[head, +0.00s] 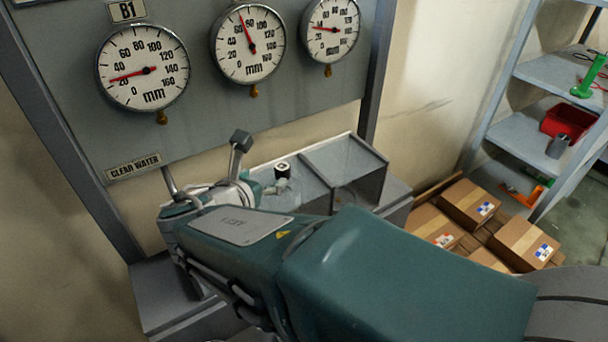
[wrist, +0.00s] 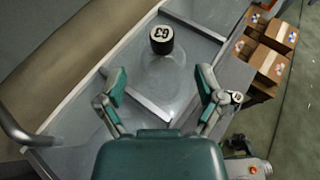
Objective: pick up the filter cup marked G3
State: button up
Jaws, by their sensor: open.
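The filter cup (wrist: 161,42) has a dark rim and a white top marked G3, upside down in the wrist view. Its clear body below is hard to make out. In the head view the cup (head: 283,170) shows behind my arm, its lower part faint and partly covered by a fingertip. My gripper (wrist: 161,82) is open and empty in the wrist view, one finger on each side of the clear body. The marked top lies just beyond the fingertips, between their lines. I cannot tell whether either finger touches the cup.
Pressure gauges (head: 143,68) hang on the panel behind. Cardboard boxes (head: 473,204) and a shelf (head: 560,72) stand at the right.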

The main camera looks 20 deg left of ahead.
aim_at(281, 167)
jog(key=x, duration=0.4)
jog(key=shift+w+a+f, duration=0.15)
jog(key=shift+w+f, duration=0.1)
jog(key=shift+f, duration=0.05)
jog(key=x, duration=0.4)
jog(key=shift+w+d+f, duration=0.1)
jog(key=shift+w+d, duration=0.1)
jog(key=shift+d, duration=0.05)
grip_shut()
